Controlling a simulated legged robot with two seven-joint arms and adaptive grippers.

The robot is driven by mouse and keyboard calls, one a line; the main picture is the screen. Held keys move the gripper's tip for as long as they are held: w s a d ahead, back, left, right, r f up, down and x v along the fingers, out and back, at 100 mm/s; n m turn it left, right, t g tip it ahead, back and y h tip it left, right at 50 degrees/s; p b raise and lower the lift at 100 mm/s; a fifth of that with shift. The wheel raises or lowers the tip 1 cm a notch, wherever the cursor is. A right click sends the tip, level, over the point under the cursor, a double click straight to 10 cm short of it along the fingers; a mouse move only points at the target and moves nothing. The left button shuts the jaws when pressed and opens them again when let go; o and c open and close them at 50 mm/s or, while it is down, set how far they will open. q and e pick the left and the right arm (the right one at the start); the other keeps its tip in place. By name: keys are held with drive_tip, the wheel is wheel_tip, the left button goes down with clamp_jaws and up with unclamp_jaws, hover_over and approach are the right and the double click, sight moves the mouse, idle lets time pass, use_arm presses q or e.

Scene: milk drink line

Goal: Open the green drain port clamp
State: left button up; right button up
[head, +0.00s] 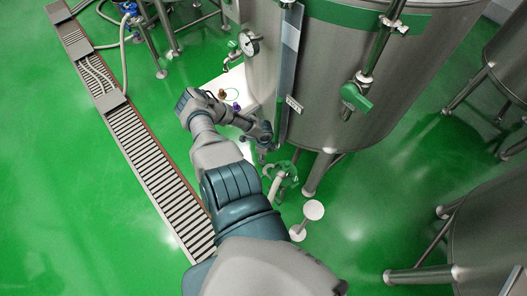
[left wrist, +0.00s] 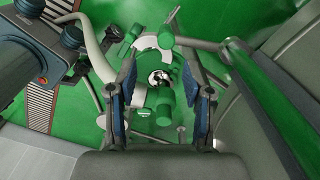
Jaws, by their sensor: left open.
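The green drain port clamp (head: 285,177) sits low beside the big steel tank, just above the floor. In the left wrist view, the green clamp (left wrist: 164,108) and its round port show between my fingers, with further green parts beyond. My left gripper (head: 266,143) is above and slightly left of the clamp in the head view. In the left wrist view my left gripper (left wrist: 161,95) is open, one finger on either side of the clamp, with nothing gripped. Whether a finger touches it I cannot tell. My right gripper is not in view.
The steel tank (head: 350,75) stands right beside my gripper, with a green-handled valve (head: 355,98) and a pressure gauge (head: 249,43). A slatted floor drain (head: 145,150) runs along the left. Another tank (head: 490,240) stands at lower right. Green floor is open between.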

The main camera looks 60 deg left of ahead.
use_arm(q)
drive_tip(key=shift+r, duration=2.25)
